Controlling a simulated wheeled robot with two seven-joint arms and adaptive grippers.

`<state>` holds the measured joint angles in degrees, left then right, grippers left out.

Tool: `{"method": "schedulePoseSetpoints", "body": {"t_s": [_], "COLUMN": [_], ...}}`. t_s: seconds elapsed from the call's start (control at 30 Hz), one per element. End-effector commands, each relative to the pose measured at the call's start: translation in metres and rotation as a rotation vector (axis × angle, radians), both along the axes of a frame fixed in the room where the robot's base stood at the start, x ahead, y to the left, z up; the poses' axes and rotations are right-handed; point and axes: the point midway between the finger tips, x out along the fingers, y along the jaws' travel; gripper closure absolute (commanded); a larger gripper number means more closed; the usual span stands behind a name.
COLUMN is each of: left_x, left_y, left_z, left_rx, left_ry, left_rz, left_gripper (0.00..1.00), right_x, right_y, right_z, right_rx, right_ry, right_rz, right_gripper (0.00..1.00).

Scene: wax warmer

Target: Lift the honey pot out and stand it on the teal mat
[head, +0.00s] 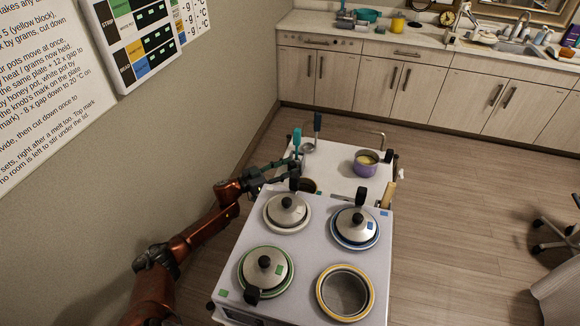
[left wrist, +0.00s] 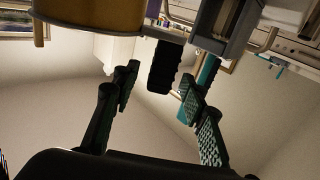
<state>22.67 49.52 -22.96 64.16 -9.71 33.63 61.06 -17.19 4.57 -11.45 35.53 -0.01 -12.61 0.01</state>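My left gripper (head: 284,168) is behind the warmer's far left corner. In the left wrist view (left wrist: 158,88) its fingers are apart, with a black handle (left wrist: 164,66) at the gap between the tips. A golden-brown pot (left wrist: 90,12) fills that view's upper left; whether the handle belongs to it is unclear. In the head view a brownish round pot (head: 309,186), probably the honey pot, is partly hidden behind the warmer (head: 312,245). The warmer's yellow-ringed position (head: 345,291) is uncovered with a bare metal interior. I cannot clearly make out the teal mat. My right gripper is out of view.
Lidded pots stand at the warmer's white (head: 287,211), blue (head: 355,227) and green (head: 265,271) rings. A purple pot (head: 366,163) with yellow contents stands on the white cart top (head: 335,180). Upright teal (head: 297,138) and blue-handled (head: 317,124) tools stand near my gripper.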

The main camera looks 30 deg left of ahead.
Motion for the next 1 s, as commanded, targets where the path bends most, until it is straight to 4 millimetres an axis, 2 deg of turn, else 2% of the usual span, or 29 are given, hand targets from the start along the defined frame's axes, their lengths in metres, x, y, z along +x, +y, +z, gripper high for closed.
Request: {"method": "schedulePoseSetpoints", "body": {"t_s": [1.0], "left_x": [-0.034], "left_y": [0.020], "left_z": [0.001], "left_rx": [0.000], "left_ry": [0.000], "left_rz": [0.001], "left_gripper": [0.61], "right_x": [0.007], "right_y": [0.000], "right_z": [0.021], "right_rx": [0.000], "right_ry": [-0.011], "right_rz": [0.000], "right_gripper": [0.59]}}
